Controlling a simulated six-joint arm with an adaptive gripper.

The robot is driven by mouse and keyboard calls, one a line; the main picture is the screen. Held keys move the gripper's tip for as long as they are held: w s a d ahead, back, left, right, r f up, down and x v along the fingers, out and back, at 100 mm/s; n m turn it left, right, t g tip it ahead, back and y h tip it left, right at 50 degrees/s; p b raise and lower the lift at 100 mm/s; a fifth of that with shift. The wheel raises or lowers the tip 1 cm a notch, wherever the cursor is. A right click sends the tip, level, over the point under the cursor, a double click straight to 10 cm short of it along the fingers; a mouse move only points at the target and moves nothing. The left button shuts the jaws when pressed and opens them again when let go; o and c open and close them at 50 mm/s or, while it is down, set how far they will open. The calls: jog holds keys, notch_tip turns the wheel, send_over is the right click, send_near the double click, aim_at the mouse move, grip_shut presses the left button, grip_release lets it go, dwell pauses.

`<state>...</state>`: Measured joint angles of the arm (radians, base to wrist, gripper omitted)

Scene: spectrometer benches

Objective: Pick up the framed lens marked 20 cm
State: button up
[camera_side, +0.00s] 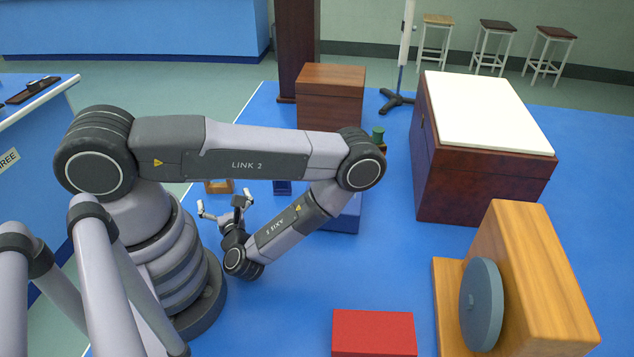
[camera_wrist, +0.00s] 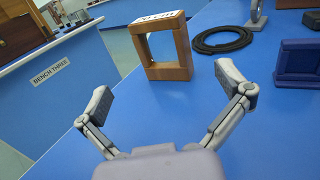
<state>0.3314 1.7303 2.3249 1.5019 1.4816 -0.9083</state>
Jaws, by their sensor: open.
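A framed lens with a light wooden frame (camera_wrist: 183,45) stands upright on the blue bench in the wrist view. A white label with dark marks lies on its top edge; I cannot read the marks. In the side view, a small wooden piece (camera_side: 218,187) that looks like this frame shows below my upper arm link, mostly hidden. My gripper (camera_wrist: 165,90) is open and empty, its fingers spread wide on the near side of the frame and apart from it. In the side view my gripper (camera_side: 225,199) is low, just in front of the wooden piece.
A dark cable coil (camera_wrist: 224,40) lies right of the frame, with a dark blue framed piece (camera_wrist: 298,64) farther right. The bench edge is close on the left, with the BENCH THREE bench (camera_wrist: 50,72) beyond. A red block (camera_side: 374,333) and large wooden boxes (camera_side: 470,180) stand farther right.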

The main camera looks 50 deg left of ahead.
jog(key=shift+x, duration=2.3)
jog(key=shift+f+x, duration=0.15)
jog(key=shift+x, duration=1.15)
jog(key=shift+f+x, duration=0.1)
jog(key=shift+x, duration=1.15)
jog(key=shift+c, duration=0.3)
jog(key=c, duration=1)
